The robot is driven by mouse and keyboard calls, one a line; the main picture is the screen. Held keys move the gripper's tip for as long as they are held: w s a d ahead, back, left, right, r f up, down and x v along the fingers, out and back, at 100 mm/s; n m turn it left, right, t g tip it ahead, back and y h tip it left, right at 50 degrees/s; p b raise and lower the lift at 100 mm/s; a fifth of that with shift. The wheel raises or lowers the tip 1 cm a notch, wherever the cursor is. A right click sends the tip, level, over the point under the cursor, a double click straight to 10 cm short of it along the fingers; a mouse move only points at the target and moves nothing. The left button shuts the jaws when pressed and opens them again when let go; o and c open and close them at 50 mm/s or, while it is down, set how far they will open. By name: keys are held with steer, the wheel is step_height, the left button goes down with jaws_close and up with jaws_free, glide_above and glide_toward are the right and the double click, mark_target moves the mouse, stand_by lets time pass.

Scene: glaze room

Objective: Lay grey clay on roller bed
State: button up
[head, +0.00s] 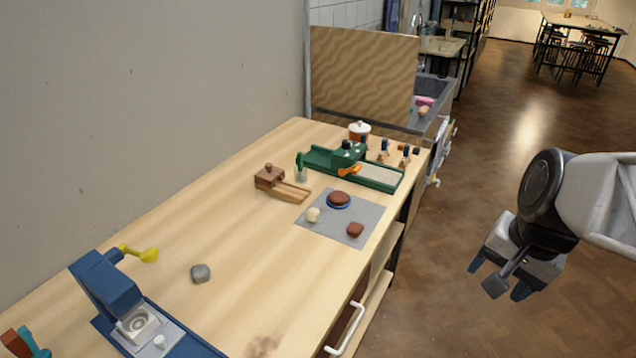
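The grey clay (200,273) is a small rounded lump lying on the bare wooden table, left of centre in the head view. A green machine (318,158) with an orange handle stands at the far end of the table; its long tray with a pale flat bed (378,173) looks like the roller bed. The bed looks empty. My gripper (499,279) hangs over the floor to the right of the table, well apart from the clay and the machine. Its blue-tipped fingers are spread and nothing shows between them.
A grey mat (330,238) carries a red-brown disc on a blue base (339,200), a cream lump (313,215) and a red-brown lump (355,230). A blue press (108,283) with a yellow handle stands near left. A wooden tool (280,184) lies mid-table. Wood around the clay is clear.

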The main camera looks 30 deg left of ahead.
steer(key=w+a+f+m+g, duration=0.1)
steer(key=w+a+f, duration=0.1)
steer(key=a, duration=0.5)
steer(key=w+a+f+m+g, duration=0.1)
steer(key=a+f, duration=0.1)
steer(key=a, duration=0.5)
steer(key=m+g+y, duration=0.1)
steer(key=m+g, duration=0.1)
steer(key=m, duration=0.2)
glide_above(208, 275)
steer(key=f, duration=1)
steer(key=shift+w+d, duration=0.35)
steer(key=shift+w, duration=0.05)
steer(key=shift+f, duration=0.15)
steer(key=shift+x, duration=1.25)
steer(key=shift+f, duration=0.1)
